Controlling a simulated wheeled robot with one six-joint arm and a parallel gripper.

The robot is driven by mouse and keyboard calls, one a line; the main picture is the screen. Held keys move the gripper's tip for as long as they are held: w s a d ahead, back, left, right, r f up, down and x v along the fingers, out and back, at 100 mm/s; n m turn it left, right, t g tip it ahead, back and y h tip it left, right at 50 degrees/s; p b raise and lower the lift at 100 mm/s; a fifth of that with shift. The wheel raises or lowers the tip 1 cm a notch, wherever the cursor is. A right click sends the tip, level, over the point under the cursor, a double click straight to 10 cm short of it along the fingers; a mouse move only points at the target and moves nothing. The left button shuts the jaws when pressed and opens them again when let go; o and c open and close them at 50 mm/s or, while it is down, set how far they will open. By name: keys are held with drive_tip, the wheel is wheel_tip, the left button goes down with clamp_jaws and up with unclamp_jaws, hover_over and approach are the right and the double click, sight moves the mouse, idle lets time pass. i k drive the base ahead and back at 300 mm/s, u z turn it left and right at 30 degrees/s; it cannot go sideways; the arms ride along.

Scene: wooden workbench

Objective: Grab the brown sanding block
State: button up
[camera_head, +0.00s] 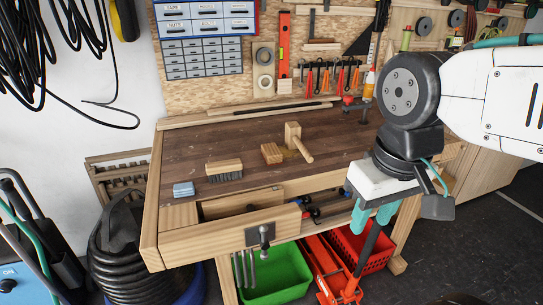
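A small brown block (271,153), which looks like the sanding block, lies on the dark workbench top (200,145) near its middle. It is just left of a wooden mallet (293,133), and the two are very close; I cannot tell if they touch. My gripper (373,214) points down at the right, in front of the bench's front edge and well away from the block. Its two teal fingers are apart with nothing seen between them.
A wooden brush (224,168) with dark bristles and a blue-grey block (183,189) lie left of the brown block. A red clamp (350,103) stands at the back right. Green (275,275) and red (362,250) crates sit below.

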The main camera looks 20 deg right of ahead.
sight(272, 154)
drive_tip(key=z, duration=3.45)
drive_tip(key=k, duration=2.05)
drive_tip(key=u, duration=1.7)
drive_tip(key=i, duration=0.5)
